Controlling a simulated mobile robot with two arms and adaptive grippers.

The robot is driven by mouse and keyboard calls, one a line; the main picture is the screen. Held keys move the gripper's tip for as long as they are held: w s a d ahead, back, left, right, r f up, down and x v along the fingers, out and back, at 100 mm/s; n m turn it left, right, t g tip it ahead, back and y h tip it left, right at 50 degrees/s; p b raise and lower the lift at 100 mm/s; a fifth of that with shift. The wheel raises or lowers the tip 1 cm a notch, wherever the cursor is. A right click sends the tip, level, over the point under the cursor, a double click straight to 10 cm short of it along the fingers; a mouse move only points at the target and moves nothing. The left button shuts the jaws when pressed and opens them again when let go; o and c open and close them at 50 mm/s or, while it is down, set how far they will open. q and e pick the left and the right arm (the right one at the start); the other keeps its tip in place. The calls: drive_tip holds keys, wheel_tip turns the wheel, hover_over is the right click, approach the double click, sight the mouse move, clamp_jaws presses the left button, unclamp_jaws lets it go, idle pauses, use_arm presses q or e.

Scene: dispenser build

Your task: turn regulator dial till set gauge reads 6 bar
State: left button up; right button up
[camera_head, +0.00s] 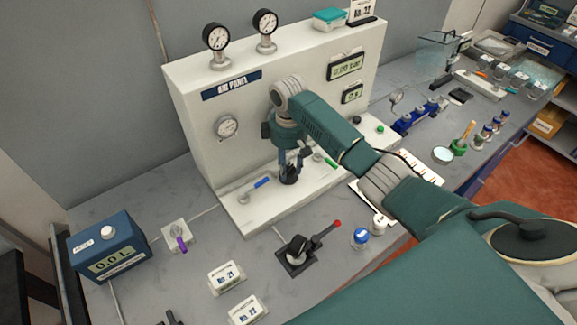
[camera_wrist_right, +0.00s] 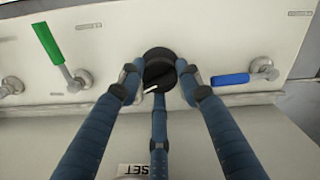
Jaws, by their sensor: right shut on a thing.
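The regulator dial (camera_wrist_right: 158,70) is a round black knob with a white pointer mark, low on the front ledge of the white air panel (camera_head: 178,82). In the head view the dial (camera_head: 289,176) shows below my right gripper (camera_head: 289,164), which points down at it. My right gripper is shut on the dial, with its blue fingers around the knob in the right wrist view (camera_wrist_right: 158,75). A round gauge (camera_head: 227,126) is on the panel's front face, and two more gauges, left (camera_head: 217,38) and right (camera_head: 266,22), stand on top. Their readings are too small to tell. My left gripper is not in view.
A blue-handled valve (camera_head: 261,183) and a green-handled valve (camera_head: 331,163) flank the dial closely. A black lever with a red tip (camera_head: 298,250) stands on the bench in front. A blue box (camera_head: 108,248) reading 0.0 L stands at left.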

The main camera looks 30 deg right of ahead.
sight(289, 166)
drive_tip(key=shift+w+r, duration=0.1)
drive_tip(key=shift+r, duration=0.05)
idle(0.4)
drive_tip(key=o, duration=1.1)
drive_tip(key=shift+o, duration=0.2)
wheel_tip(289, 166, up, 12)
